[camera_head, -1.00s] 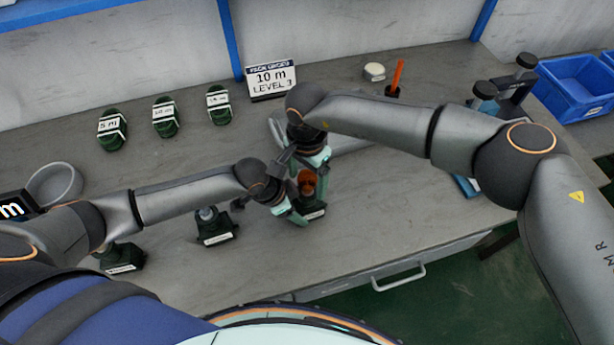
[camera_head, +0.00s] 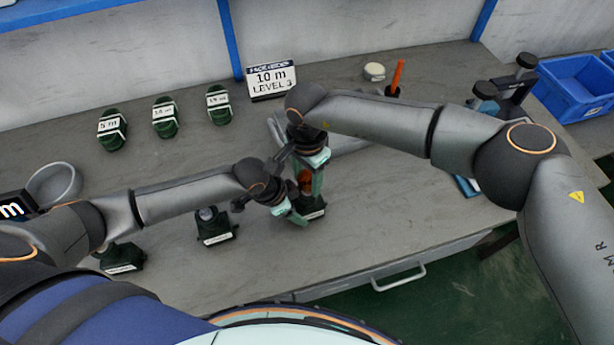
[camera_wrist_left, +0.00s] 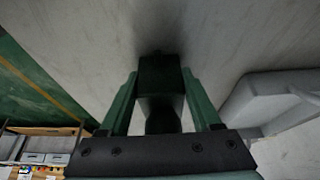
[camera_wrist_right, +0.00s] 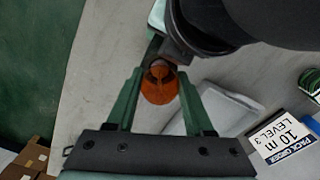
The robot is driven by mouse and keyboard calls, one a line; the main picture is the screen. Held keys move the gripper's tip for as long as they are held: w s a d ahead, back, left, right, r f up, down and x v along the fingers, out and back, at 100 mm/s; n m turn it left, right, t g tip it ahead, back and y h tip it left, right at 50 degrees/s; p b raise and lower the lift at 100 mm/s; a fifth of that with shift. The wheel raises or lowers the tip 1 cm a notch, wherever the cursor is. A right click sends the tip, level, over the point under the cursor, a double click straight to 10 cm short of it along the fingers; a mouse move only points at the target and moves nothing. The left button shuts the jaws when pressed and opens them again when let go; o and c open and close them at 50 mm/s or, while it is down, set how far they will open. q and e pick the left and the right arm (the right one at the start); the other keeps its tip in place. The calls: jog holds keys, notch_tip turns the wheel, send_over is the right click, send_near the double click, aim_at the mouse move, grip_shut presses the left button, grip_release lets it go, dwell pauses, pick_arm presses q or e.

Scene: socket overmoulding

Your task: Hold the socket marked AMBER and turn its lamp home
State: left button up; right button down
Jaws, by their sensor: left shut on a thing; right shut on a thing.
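A dark green socket (camera_head: 314,208) with a white label stands near the table's front edge; I cannot read the label. An orange lamp (camera_head: 305,181) sits upright at its top. My left gripper (camera_head: 298,212) is shut on the socket from the left; the left wrist view shows the dark socket (camera_wrist_left: 160,76) between the fingers. My right gripper (camera_head: 312,184) comes from above and is shut on the lamp. The lamp's orange dome (camera_wrist_right: 160,84) shows between the fingers in the right wrist view. The joint between lamp and socket is hidden.
Two more dark sockets (camera_head: 216,226) (camera_head: 122,258) stand to the left. Several green labelled pieces (camera_head: 165,117) and a "10 m LEVEL 3" sign (camera_head: 271,79) stand at the back. A grey bowl (camera_head: 55,184) is far left, a blue bin (camera_head: 572,85) far right.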

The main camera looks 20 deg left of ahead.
aim_at(307, 174)
jog(key=m, duration=0.3)
jog(key=shift+m, duration=0.4)
jog(key=shift+c, duration=1.3)
grip_release()
notch_tip(307, 174, up, 12)
jog(key=shift+r, duration=0.1)
pick_arm(q)
jog(key=o, duration=1.6)
jog(key=shift+c, duration=0.2)
